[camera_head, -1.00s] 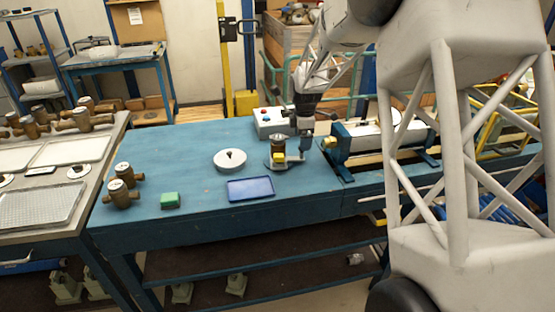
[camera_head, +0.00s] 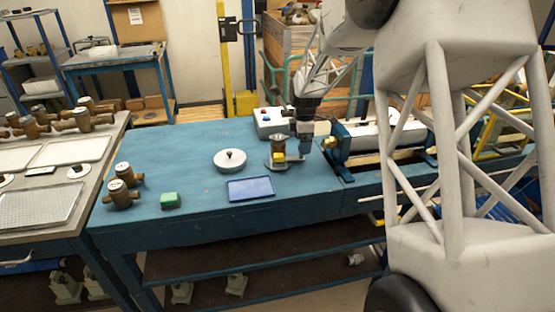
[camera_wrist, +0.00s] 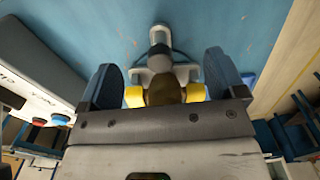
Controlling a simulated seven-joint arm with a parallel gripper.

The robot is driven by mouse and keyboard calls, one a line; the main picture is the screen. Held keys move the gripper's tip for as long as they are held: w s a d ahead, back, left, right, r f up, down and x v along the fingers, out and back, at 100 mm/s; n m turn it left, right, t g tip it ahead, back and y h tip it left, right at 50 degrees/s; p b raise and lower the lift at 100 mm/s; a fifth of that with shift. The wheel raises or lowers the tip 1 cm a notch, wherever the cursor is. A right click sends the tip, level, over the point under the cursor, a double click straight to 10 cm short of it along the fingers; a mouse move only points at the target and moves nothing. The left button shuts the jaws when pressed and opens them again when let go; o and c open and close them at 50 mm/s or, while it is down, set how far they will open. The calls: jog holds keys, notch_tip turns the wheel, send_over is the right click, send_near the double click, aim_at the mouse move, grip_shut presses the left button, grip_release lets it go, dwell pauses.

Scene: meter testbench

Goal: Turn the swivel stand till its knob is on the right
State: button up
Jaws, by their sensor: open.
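The swivel stand (camera_head: 277,162) is on the blue bench, with a brass body on top and a yellow block at its front. A short grey arm reaches from it to the right, beside my gripper (camera_head: 304,149), which hides its end. In the wrist view my gripper (camera_wrist: 165,68) is open, one blue finger on each side of the stand (camera_wrist: 165,92). The stand's brass top and two yellow pieces show there, and a grey post that looks like the knob (camera_wrist: 158,38) stands beyond them. I cannot tell whether a finger touches the stand.
A white control box (camera_head: 272,122) is behind the stand. A white round disc (camera_head: 230,160) and a blue tray (camera_head: 251,189) are to the left and front. The test rig (camera_head: 375,140) is close on the right.

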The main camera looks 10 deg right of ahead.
jog(key=shift+f, duration=0.4)
jog(key=c, duration=0.4)
jog(key=shift+c, duration=0.2)
